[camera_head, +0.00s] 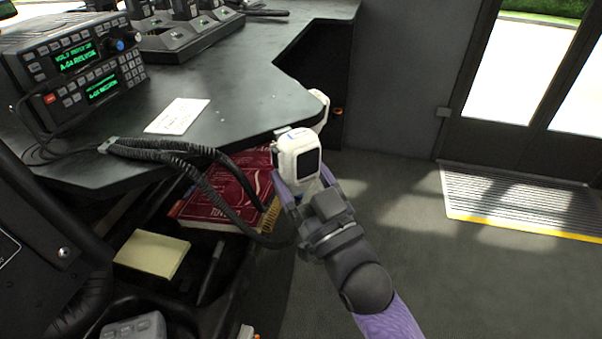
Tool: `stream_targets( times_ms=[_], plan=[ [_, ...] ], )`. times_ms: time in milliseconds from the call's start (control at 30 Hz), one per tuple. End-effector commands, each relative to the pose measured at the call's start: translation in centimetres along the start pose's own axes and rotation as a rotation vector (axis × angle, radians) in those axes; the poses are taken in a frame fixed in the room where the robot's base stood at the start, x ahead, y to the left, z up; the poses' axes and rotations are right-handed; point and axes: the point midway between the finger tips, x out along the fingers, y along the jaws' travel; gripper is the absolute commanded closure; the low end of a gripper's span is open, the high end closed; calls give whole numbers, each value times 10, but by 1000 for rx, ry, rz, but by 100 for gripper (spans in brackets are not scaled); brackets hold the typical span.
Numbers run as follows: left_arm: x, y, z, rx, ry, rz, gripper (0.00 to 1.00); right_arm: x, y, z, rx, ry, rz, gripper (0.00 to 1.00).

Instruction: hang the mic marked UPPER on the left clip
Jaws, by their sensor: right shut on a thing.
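My right gripper (302,187) is shut on a white handheld mic (298,152) with a dark face. It holds the mic upright at the front corner of the desk. No UPPER mark can be read on it. Another white piece (321,108) shows behind it at the desk's edge, partly hidden; I cannot tell whether it is the other mic. Black coiled cords (190,152) run from the radio side over the desk edge towards the gripper. The left clip cannot be made out; the mic and gripper cover part of the desk edge. My left gripper is not in view.
Two stacked radios (75,65) with green displays stand on the dark desk (240,95), near a white card (178,116) and a charger rack (185,35). Below lie a red book (225,195) and a yellow notepad (152,253). The floor to the right is clear up to the door step (520,200).

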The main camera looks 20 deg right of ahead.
Motion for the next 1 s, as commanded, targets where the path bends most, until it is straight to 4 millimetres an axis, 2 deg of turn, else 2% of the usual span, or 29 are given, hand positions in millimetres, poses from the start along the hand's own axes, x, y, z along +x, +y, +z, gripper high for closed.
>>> stream_targets(
  times_ms=[567, 1000],
  plan=[
    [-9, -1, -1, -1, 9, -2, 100, 1, 0, 0, 0, 0, 0, 68],
    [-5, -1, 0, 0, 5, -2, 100, -2, 0, 8, 0, 0, 0, 68]
  ],
)
